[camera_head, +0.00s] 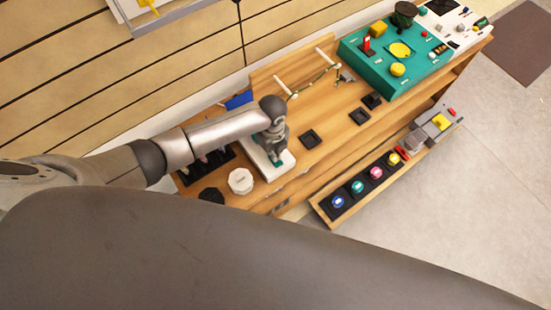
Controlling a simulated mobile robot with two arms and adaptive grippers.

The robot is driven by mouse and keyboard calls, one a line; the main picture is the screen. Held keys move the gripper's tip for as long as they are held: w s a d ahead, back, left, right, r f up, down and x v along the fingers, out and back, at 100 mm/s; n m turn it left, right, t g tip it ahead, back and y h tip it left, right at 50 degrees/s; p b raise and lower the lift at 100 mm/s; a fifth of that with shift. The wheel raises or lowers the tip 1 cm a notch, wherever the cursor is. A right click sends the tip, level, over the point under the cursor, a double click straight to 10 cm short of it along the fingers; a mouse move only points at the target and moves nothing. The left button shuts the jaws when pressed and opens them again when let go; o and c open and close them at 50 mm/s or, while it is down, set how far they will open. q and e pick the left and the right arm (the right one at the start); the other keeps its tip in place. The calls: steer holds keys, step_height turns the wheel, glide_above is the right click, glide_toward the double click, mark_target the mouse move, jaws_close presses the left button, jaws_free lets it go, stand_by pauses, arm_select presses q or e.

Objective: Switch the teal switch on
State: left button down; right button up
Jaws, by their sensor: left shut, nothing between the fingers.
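My left arm reaches in from the left over the wooden table. My left gripper (277,157) points down at a white plate (274,172) near the table's left part. It is shut and holds nothing. Small bits of teal show around the gripper on the plate, which looks like the base of the teal switch (291,154). The gripper and wrist hide most of the switch, so I cannot tell its position or whether the fingers touch it. My right gripper is not in view.
A white knob (241,181) stands left of the plate. Small black squares (309,138) lie to the right. A teal panel (374,71) with yellow and red controls is at the far right. A lower shelf in front holds coloured buttons (357,187). A panelled wall runs behind.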

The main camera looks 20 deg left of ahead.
arm_select(q)
steer(key=shift+f+b, duration=0.35)
steer(key=shift+f, duration=0.15)
steer(key=shift+r, duration=0.1)
step_height(320, 180, up, 7)
steer(key=p, duration=0.7)
stand_by(0.5)
